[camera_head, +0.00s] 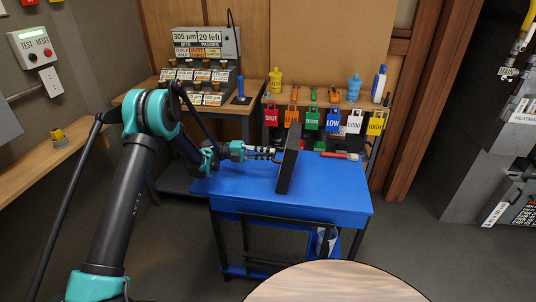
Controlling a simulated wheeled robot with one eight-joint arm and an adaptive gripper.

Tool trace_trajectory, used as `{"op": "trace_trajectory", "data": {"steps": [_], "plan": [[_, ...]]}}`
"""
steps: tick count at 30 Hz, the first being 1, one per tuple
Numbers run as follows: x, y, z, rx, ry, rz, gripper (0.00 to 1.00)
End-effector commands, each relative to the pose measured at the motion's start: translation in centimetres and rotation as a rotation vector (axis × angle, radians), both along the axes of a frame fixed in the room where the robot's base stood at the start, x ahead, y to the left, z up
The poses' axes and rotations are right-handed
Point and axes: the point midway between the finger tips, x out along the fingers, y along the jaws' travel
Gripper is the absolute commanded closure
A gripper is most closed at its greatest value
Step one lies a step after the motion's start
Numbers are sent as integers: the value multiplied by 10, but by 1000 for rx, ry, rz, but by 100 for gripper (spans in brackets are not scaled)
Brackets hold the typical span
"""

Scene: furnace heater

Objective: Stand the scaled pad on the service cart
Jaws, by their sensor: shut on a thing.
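The service cart (240,183) has a bright blue top and dark legs, and stands in the middle of the view. The scaled pad (289,160) is a dark flat panel, seen nearly edge on. It is upright with a slight tilt, over the cart top. I cannot tell whether its lower edge touches the blue surface. My gripper (275,154) comes in from the left and is shut on the pad's left side. The fingertips are small and partly hidden at the pad.
A red-tipped tool (342,155) lies near the cart's back right. Behind are a bench with a grey display unit (207,55) and a rack of coloured tags (312,119). A round wooden top (335,284) is in front. The cart's front right surface is clear.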

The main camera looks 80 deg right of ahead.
Motion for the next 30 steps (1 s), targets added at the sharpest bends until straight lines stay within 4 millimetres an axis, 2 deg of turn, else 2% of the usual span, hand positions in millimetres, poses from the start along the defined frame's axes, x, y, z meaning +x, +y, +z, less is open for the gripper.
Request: {"op": "trace_trajectory", "data": {"steps": [2, 3, 8, 22, 26, 30], "plan": [[0, 0, -1, 0, 1, 0, 100], [0, 0, -1, 0, 1, 0, 85], [0, 0, -1, 0, 1, 0, 65], [3, 0, -2, 0, -1, 1, 65], [18, -2, -2, 0, 0, 4, 65], [45, -5, -4, 0, 0, 4, 65]]}}
